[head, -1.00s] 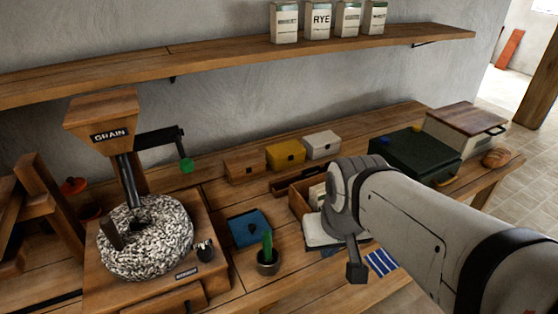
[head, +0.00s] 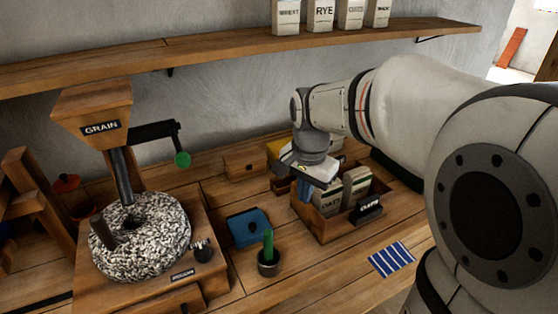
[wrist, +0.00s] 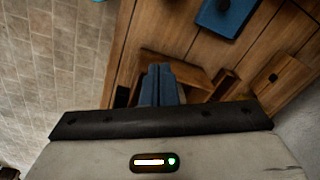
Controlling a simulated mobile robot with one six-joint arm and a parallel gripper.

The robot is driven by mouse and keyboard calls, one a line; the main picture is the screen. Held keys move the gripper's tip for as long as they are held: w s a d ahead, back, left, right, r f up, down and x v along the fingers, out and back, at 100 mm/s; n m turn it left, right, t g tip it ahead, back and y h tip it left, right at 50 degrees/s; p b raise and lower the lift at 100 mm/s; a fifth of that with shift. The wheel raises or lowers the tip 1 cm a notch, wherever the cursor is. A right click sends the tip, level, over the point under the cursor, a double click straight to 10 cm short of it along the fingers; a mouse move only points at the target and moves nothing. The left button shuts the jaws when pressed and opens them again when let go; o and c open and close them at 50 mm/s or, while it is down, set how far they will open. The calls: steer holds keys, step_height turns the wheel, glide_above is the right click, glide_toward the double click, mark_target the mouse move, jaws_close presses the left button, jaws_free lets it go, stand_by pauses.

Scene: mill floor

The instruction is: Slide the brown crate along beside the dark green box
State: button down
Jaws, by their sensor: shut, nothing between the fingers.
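The brown crate (head: 345,228) stands on the bench in the head view, holding pale bags, with a dark label on its front. My gripper (head: 304,190) points down at the crate's left end. Its blue fingers are together with nothing between them. Whether the tips are inside the crate or just beside its left wall I cannot tell. In the wrist view the shut fingers (wrist: 160,72) overlap part of the brown crate (wrist: 196,77). The dark green box (head: 398,172) lies to the right of the crate, mostly hidden behind my arm.
A blue box (head: 248,228) and a potted cactus (head: 268,255) stand left of the crate. A striped blue cloth (head: 391,260) lies in front of it. A wooden box (head: 245,161) and a yellow box (head: 276,149) stand behind. The grain mill (head: 140,235) is at left.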

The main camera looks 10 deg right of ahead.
steer(key=w+a+f+m+g+b, duration=0.1)
steer(key=w+a+f+m, duration=0.15)
steer(key=w+m, duration=0.35)
steer(key=shift+n, duration=0.5)
steer(key=f, duration=0.7)
steer(key=w+d+f, duration=0.1)
steer(key=f, duration=0.2)
steer(key=shift+f, duration=0.35)
steer(key=d, duration=0.1)
steer(key=w+d+p, duration=0.1)
steer(key=d, duration=0.1)
steer(key=shift+w, duration=0.1)
steer(key=shift+w+d, duration=0.15)
steer(key=shift+d, duration=0.25)
steer(key=shift+w, duration=0.1)
